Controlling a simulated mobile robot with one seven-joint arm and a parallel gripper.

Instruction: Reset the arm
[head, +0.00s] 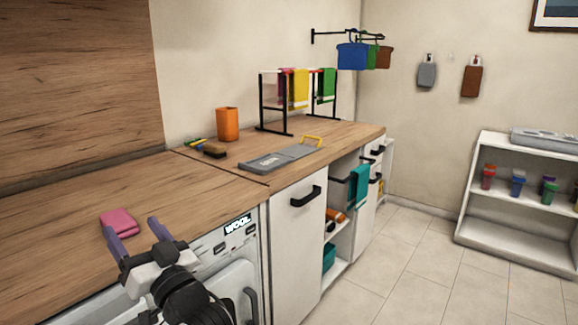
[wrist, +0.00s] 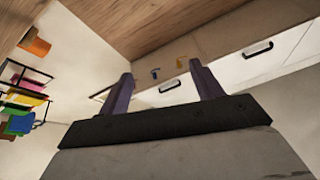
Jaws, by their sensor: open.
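My gripper (head: 137,236) is in the lower left of the head view, in front of the washing machine and near the counter's front edge. Its two purple fingers are spread apart with nothing between them. In the wrist view my gripper (wrist: 165,88) also shows open and empty. A folded pink cloth (head: 120,222) lies on the wooden counter (head: 60,215), close beside the left finger in the picture. I cannot tell the exact gap between them.
A washing machine (head: 222,243) with a "WOOL" display stands under the counter. An orange cup (head: 227,124), a brush (head: 214,151), a grey board (head: 280,158) and a drying rack (head: 272,128) stand farther along. A white shelf (head: 520,208) is at right. The tiled floor (head: 420,270) between is clear.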

